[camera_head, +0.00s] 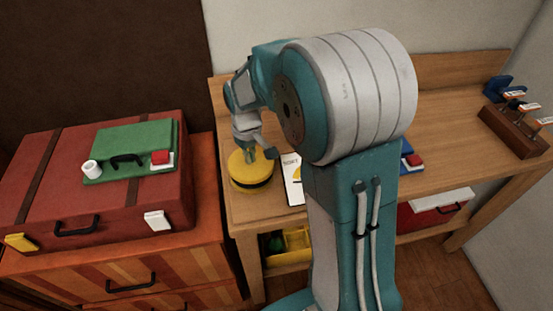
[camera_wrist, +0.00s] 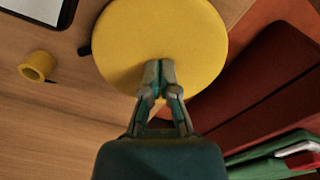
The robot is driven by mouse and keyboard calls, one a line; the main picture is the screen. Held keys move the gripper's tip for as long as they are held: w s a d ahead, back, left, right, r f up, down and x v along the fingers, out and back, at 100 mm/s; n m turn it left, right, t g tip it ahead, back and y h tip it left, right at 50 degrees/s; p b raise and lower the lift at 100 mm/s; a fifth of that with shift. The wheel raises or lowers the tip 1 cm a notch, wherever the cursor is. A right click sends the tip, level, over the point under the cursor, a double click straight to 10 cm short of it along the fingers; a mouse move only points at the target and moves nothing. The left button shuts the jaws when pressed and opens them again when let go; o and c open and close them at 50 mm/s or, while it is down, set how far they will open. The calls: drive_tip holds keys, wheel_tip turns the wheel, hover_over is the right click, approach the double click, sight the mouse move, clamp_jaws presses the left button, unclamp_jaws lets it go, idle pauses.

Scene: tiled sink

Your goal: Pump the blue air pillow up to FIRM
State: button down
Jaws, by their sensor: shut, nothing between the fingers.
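A round yellow pump-like thing (camera_head: 250,170) with a dark band around its side stands on the wooden bench's left end. Its flat yellow top fills the upper middle of the wrist view (camera_wrist: 150,30). My gripper (camera_head: 258,152) is shut and empty, pointing down at this top; its fingertips (camera_wrist: 159,66) overlap the disc near its lower edge in the wrist view. I cannot tell whether they touch it.
A red suitcase (camera_head: 60,160) with a green case (camera_head: 115,138) on it stands at left on an orange chest. A small yellow cup-like ring (camera_wrist: 36,66) lies near the disc. A brown rack (camera_head: 515,130) stands at far right. The bench (camera_head: 450,120) is clear before it.

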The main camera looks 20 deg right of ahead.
drive_tip(key=shift+f, duration=1)
drive_tip(key=shift+r, duration=2.95)
drive_tip(key=shift+f, duration=2.2)
drive_tip(key=shift+r, duration=2.2)
